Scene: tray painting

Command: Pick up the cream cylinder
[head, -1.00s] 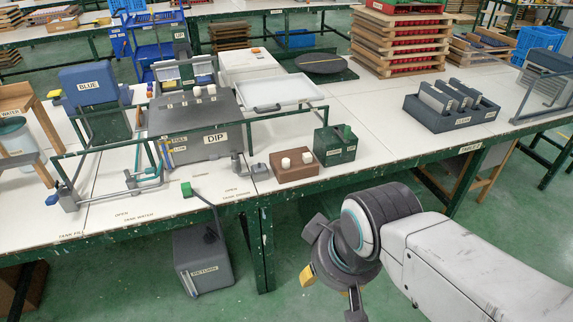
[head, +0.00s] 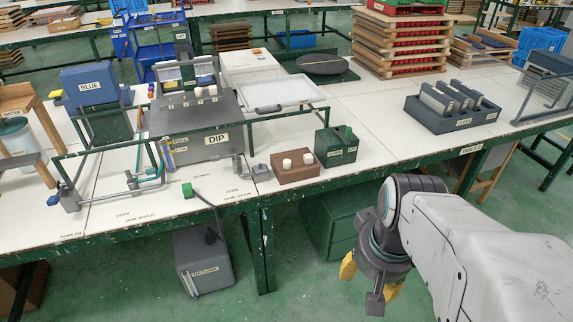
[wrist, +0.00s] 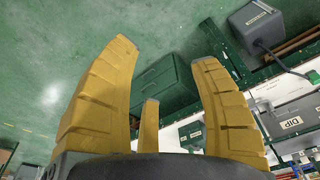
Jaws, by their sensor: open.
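Two short cream cylinders stand upright in a brown block at the table's front edge. The left cream cylinder (head: 287,164) and the right cream cylinder (head: 308,158) are side by side in the brown block (head: 296,176). I cannot make out the cylinders there.
A green box (head: 335,147) stands right beside the brown block. Green rails surround the DIP tank. A dark crate (head: 452,118) with grey plates is farther right. A grey RETURN box (head: 203,262) is on the floor. The white tabletop (head: 375,115) between box and crate is clear.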

